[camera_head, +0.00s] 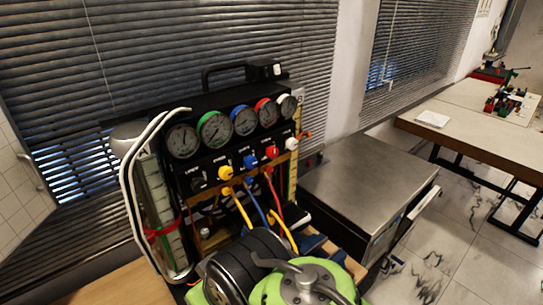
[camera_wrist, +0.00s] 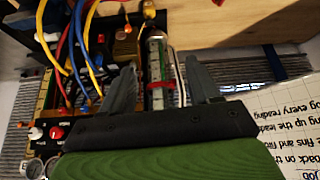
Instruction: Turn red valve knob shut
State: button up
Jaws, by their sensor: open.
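The red valve knob (camera_head: 271,152) is on the front of the black gauge panel (camera_head: 213,168), between a blue knob (camera_head: 250,161) and a white knob (camera_head: 291,143). In the wrist view, which looks upside down, the red knob (camera_wrist: 57,133) shows at the lower left, beside the white knob. My gripper (camera_wrist: 158,72) is open, its two grey fingers spread with nothing held. The red knob lies outside the fingers, to their left in that view. In the head view my green arm is in front of the rig, and I cannot make out the fingers there.
Yellow, blue and red hoses (camera_head: 245,208) hang below the knobs. A clear upright tube (camera_head: 158,215) with a red band stands left of the panel; it shows beyond my fingers in the wrist view. A metal-topped cabinet (camera_head: 370,180) stands to the right. A workbench (camera_head: 470,120) is farther right.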

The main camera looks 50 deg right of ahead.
jog(key=w+d+f+b, duration=0.3)
jog(key=w+d+b, duration=0.15)
jog(key=w, duration=0.35)
jog(key=m+t+h+b, duration=0.25)
jog(key=t+b, duration=0.55)
jog(key=t, duration=0.4)
send_near(274, 154)
jog(key=shift+m+y, duration=0.25)
jog(key=shift+y, duration=0.2)
jog(key=w, duration=0.3)
jog(key=w+d+p, duration=0.1)
jog(key=w, duration=0.2)
jog(key=w+p, duration=0.1)
jog(key=w, duration=0.3)
jog(key=shift+w+d+r, duration=0.1)
jog(key=shift+d, duration=0.25)
jog(key=c, duration=1)
jog(key=shift+c, duration=0.2)
